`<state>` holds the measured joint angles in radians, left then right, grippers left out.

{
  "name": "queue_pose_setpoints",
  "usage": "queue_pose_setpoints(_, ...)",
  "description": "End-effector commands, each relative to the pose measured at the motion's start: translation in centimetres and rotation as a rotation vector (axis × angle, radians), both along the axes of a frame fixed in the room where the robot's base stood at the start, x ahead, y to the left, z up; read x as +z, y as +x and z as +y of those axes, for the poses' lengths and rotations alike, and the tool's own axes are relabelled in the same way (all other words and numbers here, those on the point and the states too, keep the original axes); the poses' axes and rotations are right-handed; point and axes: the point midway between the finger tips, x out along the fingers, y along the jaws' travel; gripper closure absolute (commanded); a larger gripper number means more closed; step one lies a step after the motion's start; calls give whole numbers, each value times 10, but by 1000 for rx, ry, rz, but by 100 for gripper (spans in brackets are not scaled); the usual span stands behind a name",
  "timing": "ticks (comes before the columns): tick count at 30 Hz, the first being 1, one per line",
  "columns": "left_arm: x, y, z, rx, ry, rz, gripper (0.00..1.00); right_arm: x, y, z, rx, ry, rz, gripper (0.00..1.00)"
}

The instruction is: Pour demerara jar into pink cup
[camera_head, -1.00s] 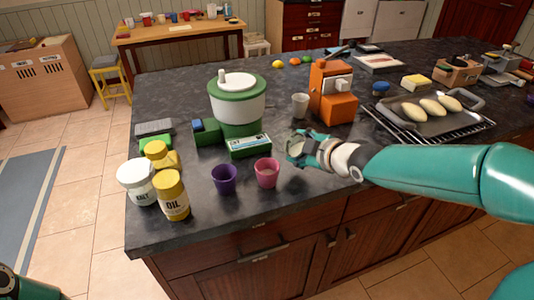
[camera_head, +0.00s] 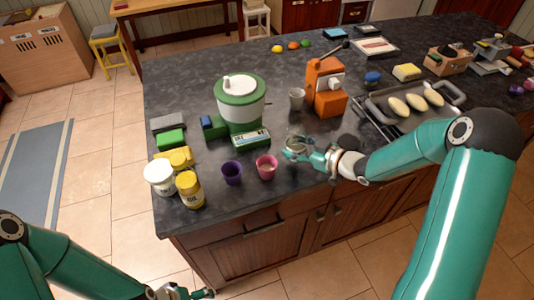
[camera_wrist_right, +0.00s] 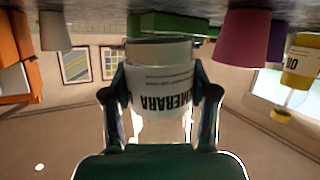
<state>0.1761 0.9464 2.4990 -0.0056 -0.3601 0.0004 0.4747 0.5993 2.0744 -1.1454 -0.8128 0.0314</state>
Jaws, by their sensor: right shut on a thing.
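The demerara jar (camera_wrist_right: 162,85) is in my right gripper (camera_wrist_right: 162,92). Its white label reads upside down in the right wrist view, where the counter is also at the top, so the jar is about upright. In the head view my right gripper (camera_head: 298,148) is shut on the clear-looking jar (camera_head: 295,142), just right of and behind the pink cup (camera_head: 266,168) and apart from it. The pink cup also shows in the right wrist view (camera_wrist_right: 240,38). I cannot tell what is in the cup. My left gripper (camera_head: 192,293) is at the bottom edge, off the counter; its jaws are unclear.
A purple cup (camera_head: 231,173) stands left of the pink cup. A white jar (camera_head: 160,177) and a yellow oil jar (camera_head: 189,189) are further left. A green-and-white machine (camera_head: 240,100) stands behind. An orange machine (camera_head: 326,90) and pale cup (camera_head: 297,98) are behind the right gripper.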

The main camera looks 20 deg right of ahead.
Motion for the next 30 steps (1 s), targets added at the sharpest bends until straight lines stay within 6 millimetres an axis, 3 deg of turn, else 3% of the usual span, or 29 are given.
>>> queue_pose_setpoints(8,-2,0,0,1,0,0,12,3,1,1,1,-4,-3,80)
queue_pose_setpoints(21,0,0,0,1,0,0,12,38,0,1,0,-6,-4,80)
queue_pose_setpoints(30,1,0,0,1,0,0,12,40,0,1,1,-6,-2,80)
